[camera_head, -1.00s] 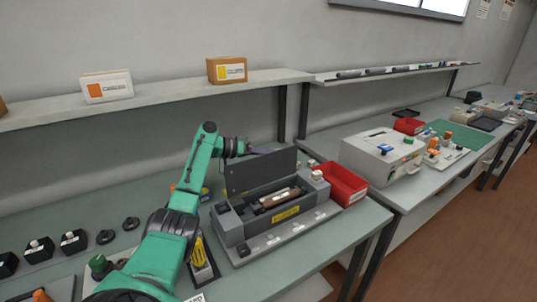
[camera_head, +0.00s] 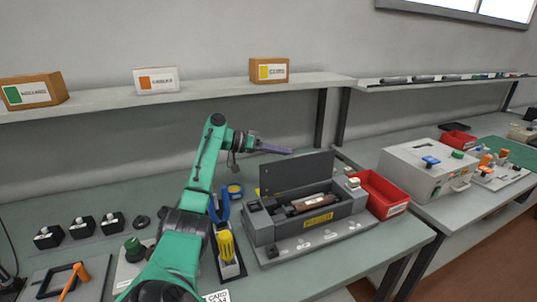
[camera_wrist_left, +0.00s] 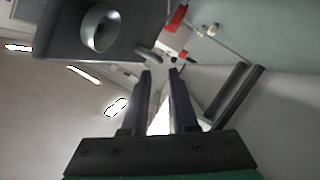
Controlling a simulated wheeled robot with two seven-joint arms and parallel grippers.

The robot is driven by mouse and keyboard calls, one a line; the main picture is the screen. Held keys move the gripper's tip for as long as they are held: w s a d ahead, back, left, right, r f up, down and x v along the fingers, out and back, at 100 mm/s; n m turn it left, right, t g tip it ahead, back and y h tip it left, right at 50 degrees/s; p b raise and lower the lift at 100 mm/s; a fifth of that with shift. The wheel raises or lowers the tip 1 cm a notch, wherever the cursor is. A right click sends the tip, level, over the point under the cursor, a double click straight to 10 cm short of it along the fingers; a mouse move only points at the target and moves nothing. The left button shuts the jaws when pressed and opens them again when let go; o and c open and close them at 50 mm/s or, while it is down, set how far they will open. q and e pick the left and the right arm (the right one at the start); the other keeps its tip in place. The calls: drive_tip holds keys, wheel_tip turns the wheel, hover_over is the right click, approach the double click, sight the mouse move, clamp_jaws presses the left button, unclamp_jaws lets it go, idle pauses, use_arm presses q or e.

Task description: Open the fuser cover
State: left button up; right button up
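The fuser unit (camera_head: 262,230) is a grey box on the table with a yellow label on its front. Its dark cover (camera_head: 297,174) stands upright at the back of the box, so the bay is uncovered. A brown and pale roller (camera_head: 313,203) lies in the bay. My left gripper (camera_head: 291,151) hovers at the cover's top edge, apparently behind it; I cannot tell whether it touches. In the left wrist view its two dark fingers (camera_wrist_left: 161,72) are apart with nothing seen between them. My right gripper is in neither view.
A red bin (camera_head: 382,192) stands right of the unit. A tool holder with a yellow-handled tool (camera_head: 226,245) stands to its left. A shelf (camera_head: 200,94) with boxes runs along the wall behind. A pale machine (camera_head: 425,172) is on the right-hand table.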

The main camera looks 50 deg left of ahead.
use_arm(q)
drive_tip(key=b+v, duration=0.1)
drive_tip(key=v, duration=0.5)
drive_tip(key=shift+r, duration=0.1)
